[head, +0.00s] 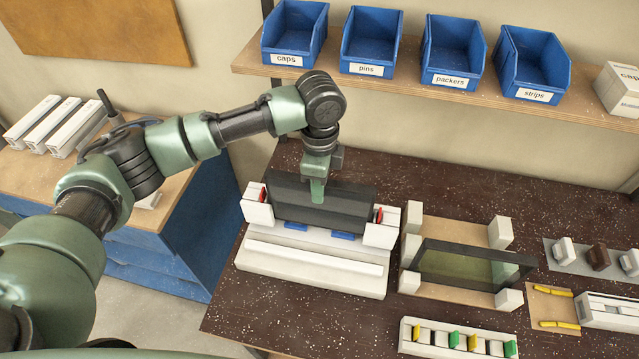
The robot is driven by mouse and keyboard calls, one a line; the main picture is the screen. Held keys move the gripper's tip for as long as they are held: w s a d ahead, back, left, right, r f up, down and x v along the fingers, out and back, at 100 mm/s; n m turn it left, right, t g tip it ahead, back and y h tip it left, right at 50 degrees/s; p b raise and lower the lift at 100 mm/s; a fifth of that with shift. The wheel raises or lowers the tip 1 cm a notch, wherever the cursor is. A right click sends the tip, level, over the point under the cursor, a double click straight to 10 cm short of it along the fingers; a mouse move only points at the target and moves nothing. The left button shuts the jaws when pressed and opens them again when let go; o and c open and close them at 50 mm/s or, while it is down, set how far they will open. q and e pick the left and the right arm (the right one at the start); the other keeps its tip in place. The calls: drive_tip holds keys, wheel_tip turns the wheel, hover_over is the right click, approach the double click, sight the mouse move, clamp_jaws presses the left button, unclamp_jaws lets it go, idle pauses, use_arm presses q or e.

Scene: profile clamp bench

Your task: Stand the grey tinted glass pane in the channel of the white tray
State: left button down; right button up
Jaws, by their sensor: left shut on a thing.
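The grey tinted glass pane (345,207) is upright over the white tray (310,277), lengthwise between its two white end blocks. My left gripper (317,188) is shut on the pane near the middle of its upper part, coming from above. The pane's lower edge is close to the tray's channel, behind two blue pieces (347,236); I cannot tell whether it touches the channel floor. Red parts show at the left end block (257,212) and the right end block (381,235). My right gripper is not in view.
A green-tinted pane (455,268) leans in a rack with white corner blocks to the right. A white strip with coloured pieces (458,341) lies in front of it. Blue bins (370,40) stand on a shelf behind. The dark bench behind the rack is clear.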

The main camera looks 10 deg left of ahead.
use_arm(q)
drive_tip(key=shift+f, duration=0.6)
drive_tip(key=shift+f+b, duration=0.3)
drive_tip(key=c, duration=1.2)
unclamp_jaws()
drive_tip(key=shift+o, duration=0.2)
drive_tip(key=shift+f, duration=0.1)
